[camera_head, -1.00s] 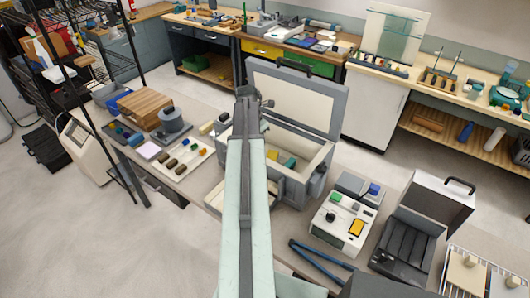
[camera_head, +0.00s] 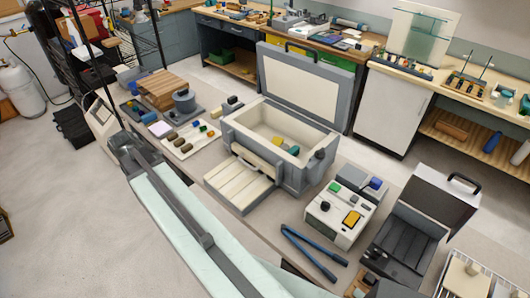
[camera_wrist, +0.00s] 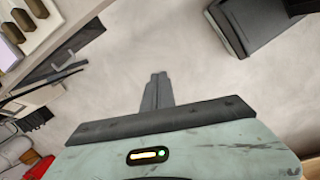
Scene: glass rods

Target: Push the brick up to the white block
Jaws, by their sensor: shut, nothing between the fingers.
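I cannot tell for certain which piece is the brick or the white block. A long cream bar (camera_head: 257,160) lies at the mouth of the open grey kiln box (camera_head: 310,178), by its lowered, slatted cream flap (camera_head: 236,188). A small pale block (camera_head: 231,102) stands at the kiln's left rear corner, beside a darker one. My gripper (camera_wrist: 158,78) is shut and empty in the wrist view, with bare floor behind it. In the head view my arm reaches up and left, its end left of the bench, away from the kiln and these pieces.
Inside the kiln lie a yellow piece (camera_head: 278,142) and a teal piece (camera_head: 293,150). A white tray (camera_head: 207,144) with brown pieces is on its left. A control box (camera_head: 337,217) and blue tongs (camera_head: 310,253) lie on its right. Open floor lies left of the bench.

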